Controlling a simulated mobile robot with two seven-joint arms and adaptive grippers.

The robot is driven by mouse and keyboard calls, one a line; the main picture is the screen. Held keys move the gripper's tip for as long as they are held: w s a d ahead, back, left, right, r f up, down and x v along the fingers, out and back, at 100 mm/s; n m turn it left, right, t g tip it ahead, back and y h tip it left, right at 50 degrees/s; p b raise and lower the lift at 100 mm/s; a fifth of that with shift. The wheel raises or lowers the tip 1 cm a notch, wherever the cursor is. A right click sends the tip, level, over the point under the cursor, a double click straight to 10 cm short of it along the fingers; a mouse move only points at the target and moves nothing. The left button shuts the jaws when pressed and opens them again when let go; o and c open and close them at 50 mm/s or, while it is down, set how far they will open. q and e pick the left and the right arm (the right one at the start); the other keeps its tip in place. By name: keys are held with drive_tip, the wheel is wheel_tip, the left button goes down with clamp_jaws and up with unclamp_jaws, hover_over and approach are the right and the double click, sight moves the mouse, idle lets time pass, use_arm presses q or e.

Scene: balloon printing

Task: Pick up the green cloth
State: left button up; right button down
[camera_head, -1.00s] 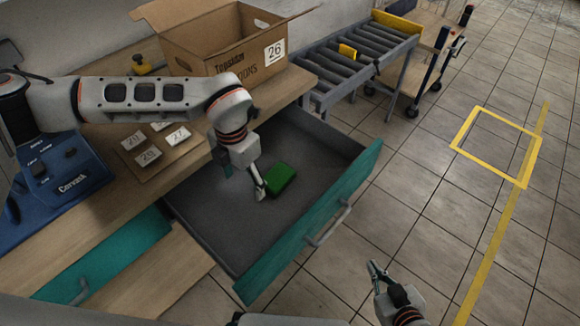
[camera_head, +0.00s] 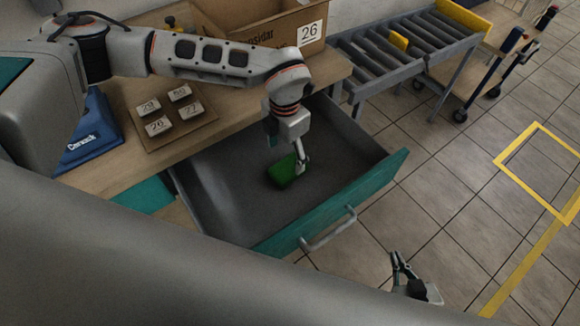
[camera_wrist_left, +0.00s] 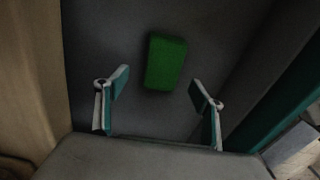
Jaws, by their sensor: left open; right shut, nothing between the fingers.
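The green cloth (camera_head: 284,170) is a small folded block lying on the floor of the open drawer (camera_head: 225,205). My left gripper (camera_head: 300,165) points down into the drawer, over the cloth in the head view. In the left wrist view the cloth (camera_wrist_left: 165,62) lies ahead of the open fingers (camera_wrist_left: 160,95), roughly centred between them and apart from both. My right gripper (camera_head: 402,268) is low at the front, outside the drawer, above the floor, shut and empty.
The teal drawer front (camera_head: 345,210) and its side walls surround the cloth. On the wooden table are a board with several numbered blocks (camera_head: 170,110) and a cardboard box (camera_head: 270,30). A roller conveyor (camera_head: 400,50) stands at the back right.

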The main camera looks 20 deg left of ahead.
sight(288, 166)
use_arm(q)
drive_tip(key=f, duration=0.5)
drive_tip(key=shift+w+d+f, duration=0.1)
drive_tip(key=shift+d+f, duration=0.05)
drive_tip(key=shift+d, duration=0.15)
drive_tip(key=c, duration=1.1)
